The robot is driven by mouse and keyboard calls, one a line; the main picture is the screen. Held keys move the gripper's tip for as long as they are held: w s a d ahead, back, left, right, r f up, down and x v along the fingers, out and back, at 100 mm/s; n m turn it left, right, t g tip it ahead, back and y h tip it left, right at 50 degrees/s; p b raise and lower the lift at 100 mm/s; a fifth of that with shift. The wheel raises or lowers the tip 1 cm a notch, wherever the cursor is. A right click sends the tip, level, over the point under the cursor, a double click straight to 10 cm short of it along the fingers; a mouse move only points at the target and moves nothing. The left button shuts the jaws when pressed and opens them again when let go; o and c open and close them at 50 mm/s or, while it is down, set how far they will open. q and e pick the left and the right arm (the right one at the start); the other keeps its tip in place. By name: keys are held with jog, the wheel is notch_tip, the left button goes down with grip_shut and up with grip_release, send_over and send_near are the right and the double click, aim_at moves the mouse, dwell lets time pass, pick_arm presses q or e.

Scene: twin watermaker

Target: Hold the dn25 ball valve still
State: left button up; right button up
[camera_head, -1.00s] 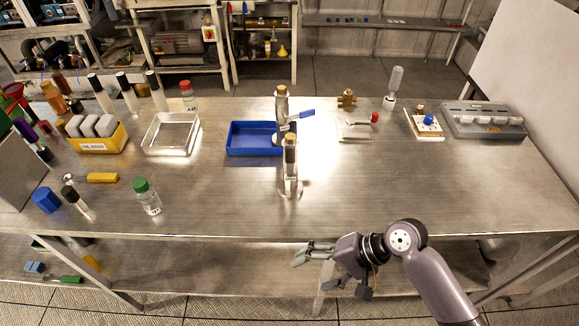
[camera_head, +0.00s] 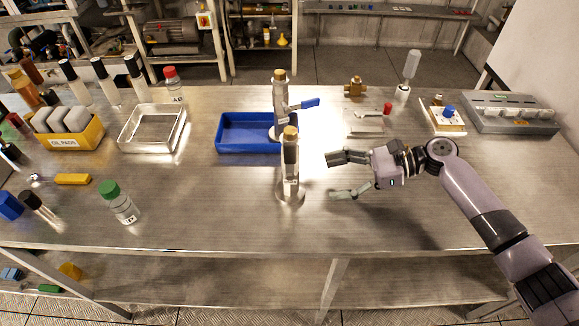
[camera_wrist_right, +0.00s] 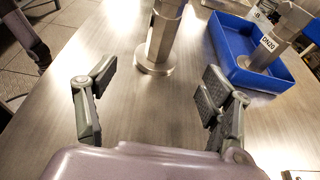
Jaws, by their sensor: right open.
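Two upright metal valve pieces stand on round bases at mid-table. The front one (camera_head: 290,160) has a yellowish top; no size label is readable on it. It also shows in the right wrist view (camera_wrist_right: 163,38), its upper part cut off. The rear one (camera_head: 280,105) has a blue lever and stands at the blue tray; in the right wrist view it (camera_wrist_right: 284,35) carries a DN20 label. My right gripper (camera_head: 335,176) is open and empty above the table, right of the front piece, its fingers pointing toward it. The fingers also show in the right wrist view (camera_wrist_right: 150,98), apart from the piece. My left gripper is not seen.
The blue tray (camera_head: 226,146) lies behind the front piece. A clear tray (camera_head: 124,141) and a green-capped bottle (camera_head: 124,208) are to the left. A red-handled fitting (camera_head: 367,122) lies behind my right gripper. The table's front middle is clear.

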aim_at(299, 184)
jog(key=b+x, duration=0.2)
jog(key=x, duration=0.4)
jog(key=shift+p+x, duration=0.7)
jog(key=shift+x, duration=1.1)
jog(key=shift+s, duration=0.1)
jog(key=c, duration=1.7)
jog(key=shift+f, duration=0.1)
jog(key=o, duration=1.4)
